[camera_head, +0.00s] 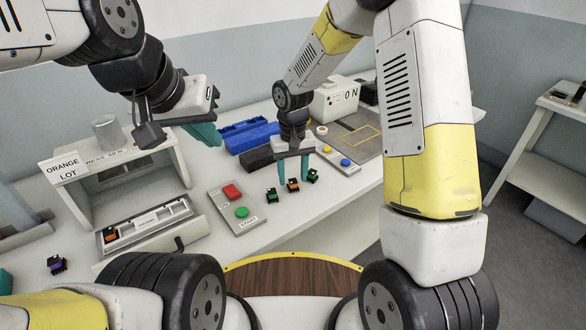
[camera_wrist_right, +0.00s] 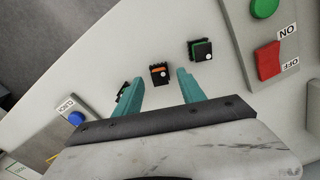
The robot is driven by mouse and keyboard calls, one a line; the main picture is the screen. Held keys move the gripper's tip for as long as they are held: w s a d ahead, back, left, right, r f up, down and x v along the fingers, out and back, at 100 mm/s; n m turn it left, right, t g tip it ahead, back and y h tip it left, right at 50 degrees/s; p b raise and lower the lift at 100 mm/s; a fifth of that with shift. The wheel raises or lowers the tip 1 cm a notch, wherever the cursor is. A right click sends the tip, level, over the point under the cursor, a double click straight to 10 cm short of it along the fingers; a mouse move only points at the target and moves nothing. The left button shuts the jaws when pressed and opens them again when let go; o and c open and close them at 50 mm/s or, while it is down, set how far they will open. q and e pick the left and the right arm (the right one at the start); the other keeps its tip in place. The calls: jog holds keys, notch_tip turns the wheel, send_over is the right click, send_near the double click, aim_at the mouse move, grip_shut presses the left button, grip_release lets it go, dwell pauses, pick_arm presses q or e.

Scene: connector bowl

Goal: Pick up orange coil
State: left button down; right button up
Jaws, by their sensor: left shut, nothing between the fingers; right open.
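An orange coil (camera_head: 293,185) with a black base stands on the white table in the middle of a row of three. In the right wrist view the orange coil (camera_wrist_right: 159,74) shows between the fingertips. My right gripper (camera_head: 293,180) is open and points down over it, with one teal finger to each side; contact is not visible. In its wrist view the right gripper (camera_wrist_right: 160,80) holds nothing. My left gripper (camera_head: 206,135) is shut and empty, raised at the left near the shelf. Another orange coil (camera_head: 110,235) sits in a tray at the left.
Green coil (camera_head: 272,195) and another green-topped coil (camera_head: 313,176) flank the orange one closely. A red-and-green button panel (camera_head: 237,204) lies left, a blue-button panel (camera_head: 344,161) right. Blue bin (camera_head: 250,136) stands behind. A purple coil (camera_head: 57,264) lies far left.

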jog(key=shift+f, duration=0.65)
grip_shut()
jog(key=shift+r, duration=0.15)
